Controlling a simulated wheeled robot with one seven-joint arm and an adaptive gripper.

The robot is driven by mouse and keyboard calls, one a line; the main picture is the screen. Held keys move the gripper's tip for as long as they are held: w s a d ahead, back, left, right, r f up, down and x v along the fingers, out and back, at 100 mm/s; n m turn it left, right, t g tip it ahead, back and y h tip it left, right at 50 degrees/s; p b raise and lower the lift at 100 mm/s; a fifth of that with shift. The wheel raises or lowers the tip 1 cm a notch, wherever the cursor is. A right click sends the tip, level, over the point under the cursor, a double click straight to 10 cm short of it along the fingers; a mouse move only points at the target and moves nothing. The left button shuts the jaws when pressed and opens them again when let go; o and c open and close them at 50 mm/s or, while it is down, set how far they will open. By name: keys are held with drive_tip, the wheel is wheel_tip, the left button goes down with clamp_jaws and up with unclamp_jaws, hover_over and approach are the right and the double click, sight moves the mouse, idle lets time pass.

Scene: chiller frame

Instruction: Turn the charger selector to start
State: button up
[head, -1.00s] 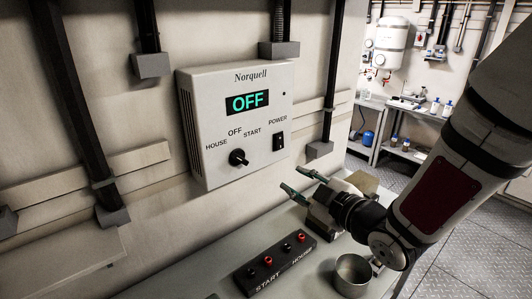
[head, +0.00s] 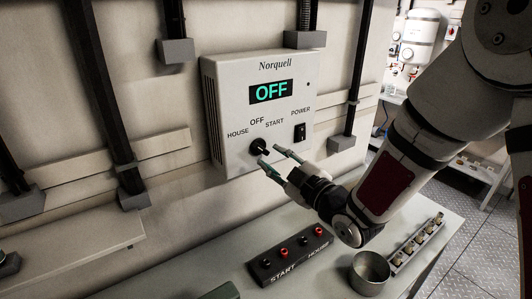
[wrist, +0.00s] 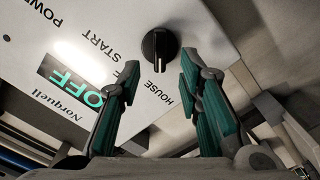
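The white Norquell charger box (head: 230,90) hangs on the wall and its display (head: 271,91) reads OFF in green. The black selector knob (head: 259,147) sits below the labels HOUSE, OFF and START. In the wrist view the knob (wrist: 160,46) lies just beyond the fingertips, roughly between them, with its white pointer line showing; I cannot tell surely which label it points at. My gripper (head: 270,157) is open and empty, with green-padded fingers close in front of the knob. It also shows in the wrist view (wrist: 157,78), apart from the knob.
A black power switch (head: 300,132) is right of the knob. Below, a terminal block (head: 290,255) marked START and HOUSE, a metal cup (head: 370,272) and a row of fittings (head: 417,243) stand on the bench (head: 200,268).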

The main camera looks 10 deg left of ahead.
sight(263, 150)
drive_tip(key=shift+x, duration=2.05)
clamp_jaws()
